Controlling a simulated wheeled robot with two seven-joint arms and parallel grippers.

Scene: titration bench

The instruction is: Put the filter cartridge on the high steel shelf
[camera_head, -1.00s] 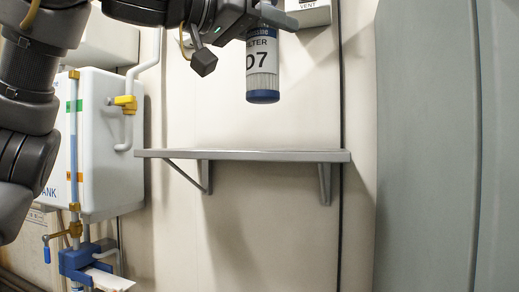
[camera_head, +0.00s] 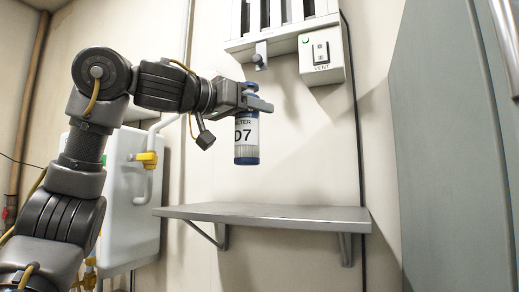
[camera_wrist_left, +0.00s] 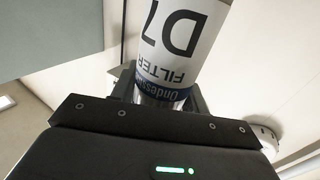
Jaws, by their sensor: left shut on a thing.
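The filter cartridge (camera_head: 246,138) is a white cylinder with blue ends and a label reading "FILTER D7". My left gripper (camera_head: 257,103) is shut on it near its top and holds it upright in the air. The steel shelf (camera_head: 270,215) is a grey plate on wall brackets, below the cartridge with a clear gap between them. In the left wrist view the cartridge (camera_wrist_left: 182,40) stands between the fingers, its label upside down. My right gripper is in neither view.
The shelf top is bare. A white tank (camera_head: 130,205) with a yellow-fitted pipe is left of the shelf. A tall grey cabinet (camera_head: 445,150) stands at the right.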

